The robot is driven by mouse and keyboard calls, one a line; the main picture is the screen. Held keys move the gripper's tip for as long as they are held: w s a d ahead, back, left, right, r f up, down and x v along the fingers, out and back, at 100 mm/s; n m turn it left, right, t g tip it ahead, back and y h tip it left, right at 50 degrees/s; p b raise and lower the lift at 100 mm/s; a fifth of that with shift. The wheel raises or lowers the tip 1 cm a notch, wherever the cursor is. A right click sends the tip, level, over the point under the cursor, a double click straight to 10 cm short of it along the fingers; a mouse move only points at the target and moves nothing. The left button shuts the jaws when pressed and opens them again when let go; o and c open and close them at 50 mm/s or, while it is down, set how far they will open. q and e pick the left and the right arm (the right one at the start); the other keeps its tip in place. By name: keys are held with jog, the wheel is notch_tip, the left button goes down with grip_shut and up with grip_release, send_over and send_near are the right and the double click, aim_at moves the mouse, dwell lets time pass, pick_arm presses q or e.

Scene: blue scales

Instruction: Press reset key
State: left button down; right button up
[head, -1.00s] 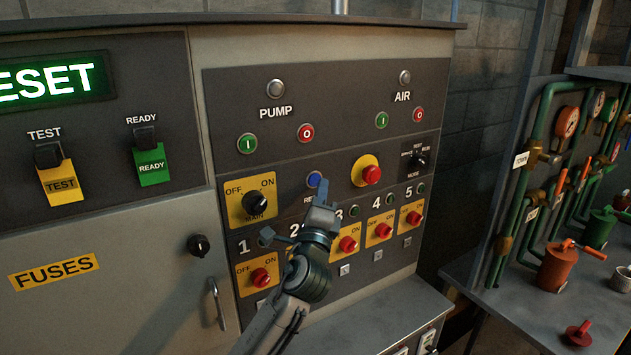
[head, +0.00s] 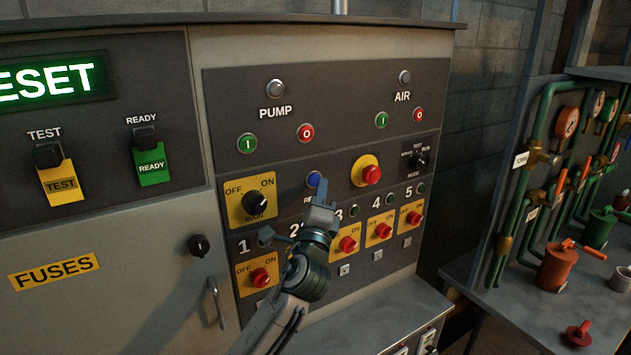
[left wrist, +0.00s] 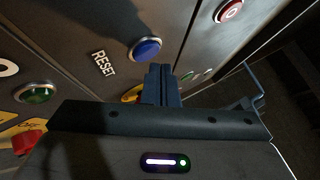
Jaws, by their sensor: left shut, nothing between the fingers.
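The reset key is a round blue button (head: 314,179) on the dark control panel (head: 330,90), in a metal ring. Its label is partly hidden by my gripper in the head view. In the left wrist view the blue button (left wrist: 146,49) shows whole, with the word RESET beside it. My left gripper (head: 321,190) is shut and empty, its fingertips just below and beside the button. In the left wrist view the closed fingers (left wrist: 160,72) end close to the button's edge and do not cover it. I cannot tell whether they touch the panel. My right gripper is not in view.
Close by are the MAIN knob (head: 256,202), a red mushroom button on yellow (head: 371,174), a red O button (head: 306,133) and several red OFF/ON switches below. A lit green display (head: 50,80) ends in "ESET". A bench with pipes and valves stands at the right.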

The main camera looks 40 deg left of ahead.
pick_arm(q)
jog(key=shift+w+a, duration=0.1)
jog(key=shift+a, duration=0.2)
jog(key=shift+w+a, duration=0.15)
jog(key=shift+a, duration=0.15)
dwell(0.7)
jog(key=shift+d, duration=0.1)
jog(key=shift+s+d, duration=0.35)
jog(key=shift+d, duration=0.25)
jog(key=d, duration=0.1)
jog(key=s+d+p, duration=0.1)
jog(key=d, duration=0.1)
jog(key=s+d, duration=0.1)
jog(key=shift+d+p, duration=0.3)
dwell(0.9)
